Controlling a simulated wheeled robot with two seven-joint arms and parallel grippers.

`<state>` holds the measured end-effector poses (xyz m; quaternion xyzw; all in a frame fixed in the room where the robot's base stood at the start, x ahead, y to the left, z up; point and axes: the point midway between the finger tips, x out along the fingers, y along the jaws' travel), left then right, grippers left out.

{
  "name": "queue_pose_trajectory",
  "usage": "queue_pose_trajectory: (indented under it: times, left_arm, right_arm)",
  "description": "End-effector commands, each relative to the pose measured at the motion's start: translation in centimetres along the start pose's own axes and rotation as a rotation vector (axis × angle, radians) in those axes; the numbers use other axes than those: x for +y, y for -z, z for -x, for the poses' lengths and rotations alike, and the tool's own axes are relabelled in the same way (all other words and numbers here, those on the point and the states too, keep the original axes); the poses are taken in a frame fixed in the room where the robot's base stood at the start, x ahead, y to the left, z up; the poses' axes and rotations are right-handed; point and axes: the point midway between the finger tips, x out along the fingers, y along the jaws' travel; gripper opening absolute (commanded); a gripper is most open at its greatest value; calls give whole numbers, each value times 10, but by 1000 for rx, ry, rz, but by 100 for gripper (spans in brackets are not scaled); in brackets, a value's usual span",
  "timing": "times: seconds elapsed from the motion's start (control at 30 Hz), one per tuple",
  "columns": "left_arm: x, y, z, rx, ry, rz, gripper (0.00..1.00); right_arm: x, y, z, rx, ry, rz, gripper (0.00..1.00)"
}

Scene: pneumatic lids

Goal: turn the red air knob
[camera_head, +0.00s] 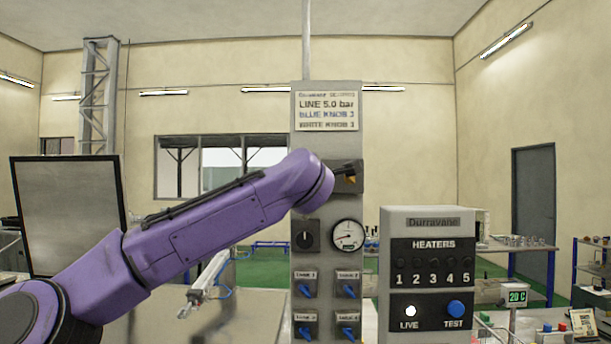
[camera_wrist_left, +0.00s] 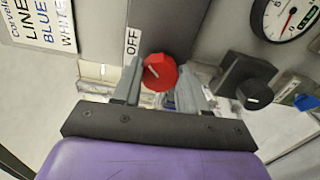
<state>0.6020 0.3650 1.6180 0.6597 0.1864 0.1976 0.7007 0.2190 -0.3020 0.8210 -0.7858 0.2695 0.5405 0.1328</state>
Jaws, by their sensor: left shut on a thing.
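The red air knob (camera_wrist_left: 159,72) is a round red knob with a white pointer mark, on a grey box with an "OFF" label (camera_wrist_left: 132,42) beside it in the left wrist view. My left gripper (camera_wrist_left: 160,78) has one grey finger on each side of the knob and is shut on it. The red knob cannot be made out there.
Below the gripper are a black knob (camera_head: 306,236) and a round gauge (camera_head: 348,235). Several blue knobs (camera_head: 304,290) are lower on the panel. A sign (camera_head: 327,111) reads "LINE 5.0 bar". A heaters box (camera_head: 432,270) stands at the right.

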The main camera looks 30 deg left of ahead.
Motion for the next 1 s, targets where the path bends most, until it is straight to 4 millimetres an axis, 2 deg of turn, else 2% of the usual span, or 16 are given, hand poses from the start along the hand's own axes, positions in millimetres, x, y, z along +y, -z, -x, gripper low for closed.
queue_pose_trajectory:
  times: [0.3, 0.7, 0.73, 0.8, 1.0]
  left_arm:
    - [0, 0, 0, 0, -1, -72, 12]
    - [0, 0, 0, 0, -1, -78, 12]
    - [0, 0, 0, 0, -1, -78, 46]
    - [0, 0, 0, 0, -1, -77, 68]
    - [0, 0, 0, 0, -1, -76, 68]
  right_arm:
    - [0, 2, 4, 0, 0, 0, 43]
    - [0, 2, 4, 0, 0, 0, 43]
    - [0, 2, 4, 0, 0, 0, 43]
    - [0, 2, 4, 0, 0, 0, 43]
    - [0, 2, 4, 0, 0, 0, 43]
